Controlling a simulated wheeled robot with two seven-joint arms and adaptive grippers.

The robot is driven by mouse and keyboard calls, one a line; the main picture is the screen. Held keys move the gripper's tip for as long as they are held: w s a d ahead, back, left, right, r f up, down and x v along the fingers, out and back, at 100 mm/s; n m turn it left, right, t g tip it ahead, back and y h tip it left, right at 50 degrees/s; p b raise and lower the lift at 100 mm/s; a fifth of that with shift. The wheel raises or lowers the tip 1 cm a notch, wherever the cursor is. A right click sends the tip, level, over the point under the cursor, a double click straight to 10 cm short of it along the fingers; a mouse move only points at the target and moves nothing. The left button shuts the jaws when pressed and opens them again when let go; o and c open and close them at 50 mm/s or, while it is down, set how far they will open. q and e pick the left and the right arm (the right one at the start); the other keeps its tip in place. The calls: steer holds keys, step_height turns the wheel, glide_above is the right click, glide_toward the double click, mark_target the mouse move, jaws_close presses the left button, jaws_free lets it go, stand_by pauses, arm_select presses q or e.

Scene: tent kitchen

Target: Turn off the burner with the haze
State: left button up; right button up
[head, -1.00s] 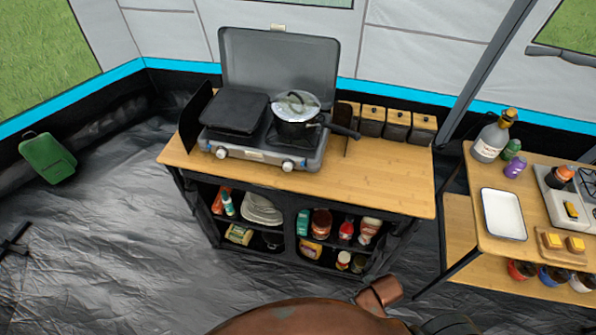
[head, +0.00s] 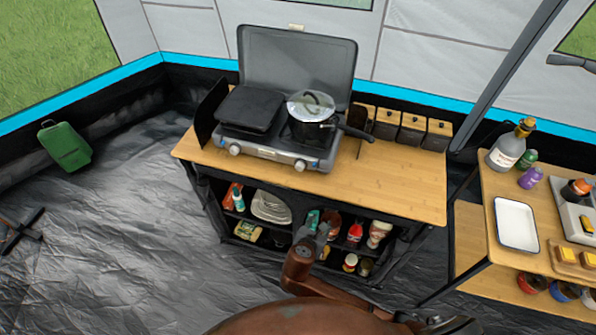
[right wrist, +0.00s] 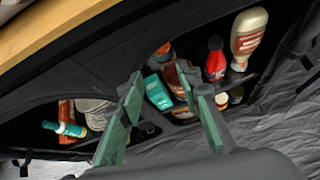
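The two-burner camp stove (head: 268,150) stands on the wooden counter with its lid raised. A black griddle (head: 250,108) covers the left burner. A dark pot (head: 305,130) with a glass lid (head: 311,104) sits on the right burner, its handle pointing right. The left knob (head: 234,150) and right knob (head: 300,165) are on the stove's front. I cannot make out clear haze over either burner. My right gripper (head: 318,230) is in front of the shelves, below and apart from the knobs. In the right wrist view its green fingers (right wrist: 160,88) are apart and empty. My left gripper is out of view.
The counter (head: 385,185) is bare right of the stove. Several canisters (head: 412,130) line its back. Open shelves below hold plates (head: 270,207) and bottles. A second table at right carries a white tray (head: 516,224) and a large bottle (head: 507,148).

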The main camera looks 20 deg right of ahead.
mark_target(299, 169)
steer(key=w+a+r+n+t, duration=0.2)
steer(key=w+r+n, duration=0.1)
steer(key=n, duration=0.1)
steer(key=w+a+r+n+t+h, duration=0.1)
steer(key=w+a+r+n+t, duration=0.1)
steer(key=w+r+n, duration=0.1)
steer(key=w+a+r+n+t+h, duration=0.1)
steer(key=w+a+r+n+t, duration=0.2)
steer(key=w+r+n, duration=0.1)
steer(key=shift+r+n, duration=0.35)
steer(key=shift+n, duration=0.35)
steer(key=shift+r+n, duration=0.3)
steer(key=shift+n, duration=0.4)
steer(key=shift+w+d+r, duration=0.1)
steer(key=shift+w+d, duration=0.05)
steer(key=shift+w, duration=0.2)
steer(key=shift+b+x, duration=0.7)
steer(key=shift+x, duration=2.8)
jaws_close()
